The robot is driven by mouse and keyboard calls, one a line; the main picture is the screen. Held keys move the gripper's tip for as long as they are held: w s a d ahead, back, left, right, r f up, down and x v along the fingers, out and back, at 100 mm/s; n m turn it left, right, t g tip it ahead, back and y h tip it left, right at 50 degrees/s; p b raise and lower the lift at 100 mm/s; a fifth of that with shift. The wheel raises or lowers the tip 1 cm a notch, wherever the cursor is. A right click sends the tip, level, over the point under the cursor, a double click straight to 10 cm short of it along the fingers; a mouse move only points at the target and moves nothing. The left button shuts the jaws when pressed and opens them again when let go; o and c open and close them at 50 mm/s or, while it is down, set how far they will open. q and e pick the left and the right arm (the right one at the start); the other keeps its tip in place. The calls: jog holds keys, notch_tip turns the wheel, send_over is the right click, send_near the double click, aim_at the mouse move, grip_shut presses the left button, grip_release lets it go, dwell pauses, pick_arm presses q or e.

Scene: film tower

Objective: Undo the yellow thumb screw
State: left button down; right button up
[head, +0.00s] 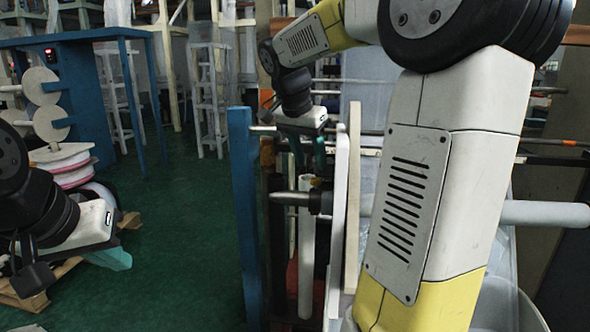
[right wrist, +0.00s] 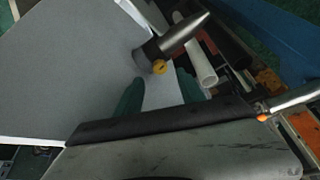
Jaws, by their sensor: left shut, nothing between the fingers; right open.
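The yellow thumb screw (right wrist: 159,67) shows in the right wrist view, on a dark collar at the base of a metal tapered shaft end (right wrist: 186,34). My right gripper (head: 308,156) is above the collar in the head view. Its teal fingers are apart and empty in the right wrist view (right wrist: 158,88), with the screw showing between and beyond their tips. I cannot tell any contact. My left gripper (head: 120,259) is shut and empty, far left over the floor.
A pale upright panel (head: 337,225) stands right beside the collar. A blue post (head: 243,200) stands left of the shaft end. An orange knob (right wrist: 262,117) is on another rod in the right wrist view. Green floor (head: 185,230) lies open between my left gripper and the post.

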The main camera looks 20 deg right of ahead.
jog(key=shift+v, duration=1.2)
jog(key=m+g, duration=0.5)
jog(key=m, duration=0.9)
send_near(316, 178)
jog(key=x, duration=0.8)
jog(key=shift+s+a, duration=0.1)
jog(key=shift+c, duration=0.5)
grip_shut()
